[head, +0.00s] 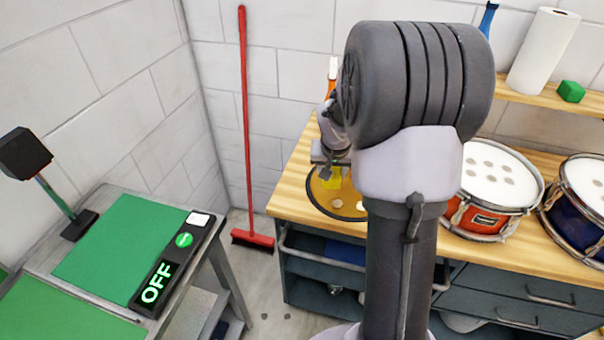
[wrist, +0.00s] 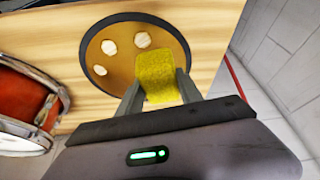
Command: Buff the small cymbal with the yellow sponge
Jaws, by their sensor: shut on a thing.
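The small cymbal (head: 318,200) is a gold disc with a dark border, lying on the wooden bench top. It also shows in the wrist view (wrist: 122,72), with three pale spots on it near its upper and left parts. My gripper (wrist: 160,90) is shut on the yellow sponge (wrist: 158,72), one finger on each side. The sponge is over the right part of the cymbal in the wrist view. I cannot tell whether it touches the surface. In the head view my arm hides part of the cymbal, and my gripper (head: 328,166) shows small above it.
A red drum (head: 484,217) and a blue drum (head: 575,215) stand on the bench (head: 455,262) to the right. A shelf (head: 555,98) holds a paper roll (head: 543,50) and a green block (head: 571,91). A red broom (head: 245,130) leans at the wall. A green-topped table (head: 115,245) stands left.

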